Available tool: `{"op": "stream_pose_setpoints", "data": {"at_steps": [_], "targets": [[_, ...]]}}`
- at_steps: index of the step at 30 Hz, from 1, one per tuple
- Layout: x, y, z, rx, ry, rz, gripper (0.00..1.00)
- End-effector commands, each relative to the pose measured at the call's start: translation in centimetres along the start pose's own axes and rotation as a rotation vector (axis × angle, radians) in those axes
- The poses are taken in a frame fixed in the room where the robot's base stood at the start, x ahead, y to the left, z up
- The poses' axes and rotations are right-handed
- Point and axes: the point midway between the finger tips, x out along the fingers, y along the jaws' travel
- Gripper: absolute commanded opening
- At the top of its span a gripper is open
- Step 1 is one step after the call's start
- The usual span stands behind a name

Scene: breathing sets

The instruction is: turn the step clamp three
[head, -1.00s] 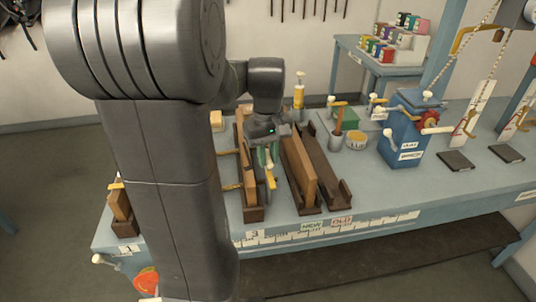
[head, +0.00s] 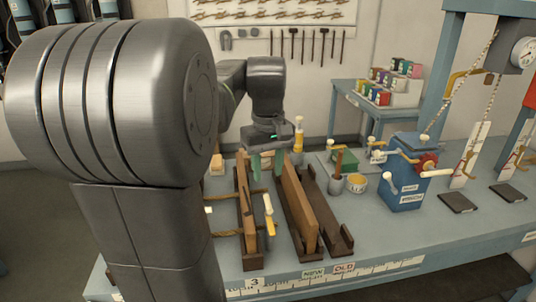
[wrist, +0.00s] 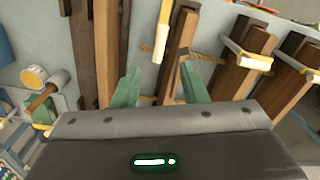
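The step clamp three (head: 268,229) has a yellow handle and stands upright against the brown wooden boards (head: 246,205), above the bench label 3. In the wrist view a pale yellow handle (wrist: 163,28) shows at the top, beyond my fingertips, probably the same clamp. My gripper (head: 267,163) has two green fingers. In the wrist view (wrist: 160,80) they stand wide apart with nothing between them but part of a board and bench. The fingers are behind and above the clamp handle, apart from it. My arm covers the left part of the bench in the head view.
To the right are a dark wooden trough (head: 325,215), a cup with a brown handle (head: 336,182), a yellow-topped tin (head: 357,183) and a blue box (head: 404,172) with a red wheel. More clamped boards (wrist: 247,58) show at the right of the wrist view.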

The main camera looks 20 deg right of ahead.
Motion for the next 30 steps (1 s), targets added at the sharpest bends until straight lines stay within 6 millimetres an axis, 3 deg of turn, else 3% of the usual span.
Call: {"op": "stream_pose_setpoints", "data": {"at_steps": [3,9,25,30], "targets": [[-2.0,0.0,-0.1,0.000,0.001,0.001,0.39],[-3.6,0.0,0.0,-0.001,-0.001,0.000,0.39],[-3.7,0.0,0.0,-0.001,-0.001,-0.001,0.39],[-2.4,0.0,0.0,0.000,-0.004,-0.002,0.39]]}}
